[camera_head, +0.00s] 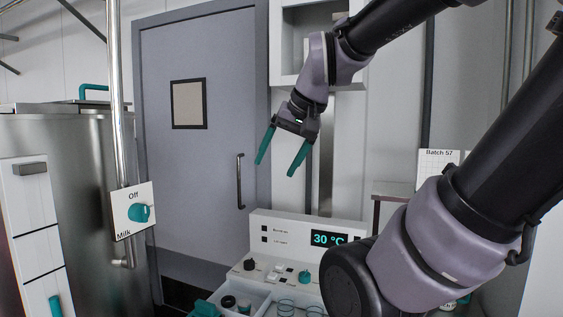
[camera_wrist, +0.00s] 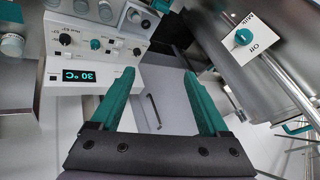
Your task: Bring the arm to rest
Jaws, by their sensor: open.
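My gripper (camera_head: 281,152) hangs in the air in the upper middle of the head view, in front of the grey door and the white wall. Its two teal fingers are spread apart and point down. In the wrist view the fingers (camera_wrist: 158,95) are also apart, with nothing between them. My arm reaches in from the right and bends at the top of the head view. The gripper appears above and apart from the control panel.
A white control panel (camera_head: 275,235) reading 30 °C stands below, with jars at its front. A Milk valve plate (camera_head: 133,211) marked Off hangs on a pipe at left, near a steel tank (camera_head: 75,190). The grey door (camera_head: 205,130) is shut. A white open cabinet (camera_head: 290,70) is behind the arm.

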